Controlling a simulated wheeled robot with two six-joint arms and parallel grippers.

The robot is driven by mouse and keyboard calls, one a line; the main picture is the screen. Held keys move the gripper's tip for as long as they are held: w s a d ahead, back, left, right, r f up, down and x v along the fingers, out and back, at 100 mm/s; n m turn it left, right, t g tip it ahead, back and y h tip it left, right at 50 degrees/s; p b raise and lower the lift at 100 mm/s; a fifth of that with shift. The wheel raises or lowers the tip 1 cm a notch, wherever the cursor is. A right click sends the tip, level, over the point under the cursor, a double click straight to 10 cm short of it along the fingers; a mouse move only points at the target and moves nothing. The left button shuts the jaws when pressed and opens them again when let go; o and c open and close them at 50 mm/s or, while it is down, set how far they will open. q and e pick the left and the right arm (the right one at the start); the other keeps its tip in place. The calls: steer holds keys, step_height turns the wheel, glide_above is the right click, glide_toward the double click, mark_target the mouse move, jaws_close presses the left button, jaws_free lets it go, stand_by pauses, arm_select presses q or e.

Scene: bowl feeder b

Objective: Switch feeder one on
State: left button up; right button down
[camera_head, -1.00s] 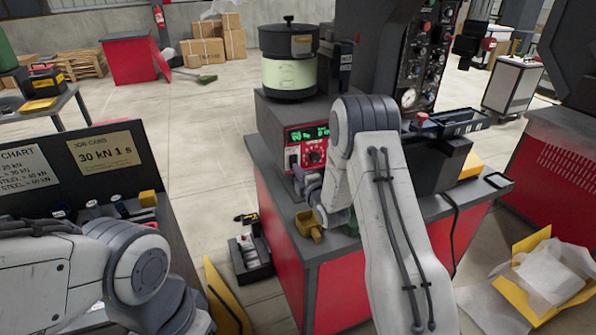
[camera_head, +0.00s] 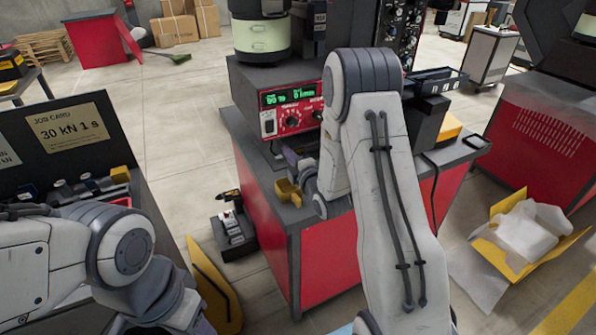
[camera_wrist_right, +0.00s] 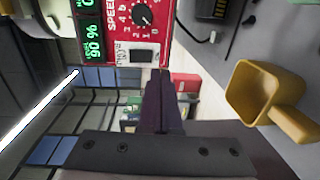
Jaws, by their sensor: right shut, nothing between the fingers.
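The feeder's red control panel (camera_head: 290,108) faces me below the bowl feeder (camera_head: 263,38), with lit green displays. It carries a pale rocker switch (camera_head: 269,122) at left and a round speed knob (camera_head: 291,121). The right wrist view shows the dark switch (camera_wrist_right: 137,56) and the knob (camera_wrist_right: 142,15) close up. My right gripper (camera_head: 289,152) is shut and empty, just below the panel. In the right wrist view its fingertips (camera_wrist_right: 160,76) point at the panel's edge beside the switch; I cannot tell whether they touch. My left gripper is out of view.
A yellow scoop-like cup (camera_head: 287,192) sits on the bench edge below my right gripper; it shows at right in the right wrist view (camera_wrist_right: 250,92). A dark tool tray (camera_head: 236,235) lies on the floor. An open yellow box (camera_head: 530,235) stands at right.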

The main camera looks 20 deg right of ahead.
steer(key=s, duration=0.2)
steer(key=s+b, duration=0.1)
steer(key=s, duration=0.2)
steer(key=shift+s+a+f, duration=0.2)
steer(key=shift+s, duration=0.05)
steer(key=s+a+r+m+g+y+p, duration=0.1)
steer(key=s+a+m+g, duration=0.25)
steer(key=a, duration=0.45)
steer(key=s+a+r+m+g+y+p, duration=0.1)
steer(key=s+a+m+g+p, duration=0.1)
steer(key=s+a+g, duration=0.45)
steer(key=s+a+r+m+g, duration=0.1)
steer(key=s+m+g, duration=0.1)
steer(key=s, duration=0.6)
steer(key=s+a+r+m+g+h+p, duration=0.1)
steer(key=s+a+r+g, duration=0.1)
steer(key=s, duration=0.6)
steer(key=s+a+r+m+g+p, duration=0.1)
steer(key=s+a+r+m+g, duration=0.1)
steer(key=s, duration=0.5)
steer(key=shift+s+a+r+m+g+h, duration=0.15)
steer(key=shift+s+r+m+g+h, duration=0.05)
steer(key=shift+s+m+g+h, duration=0.25)
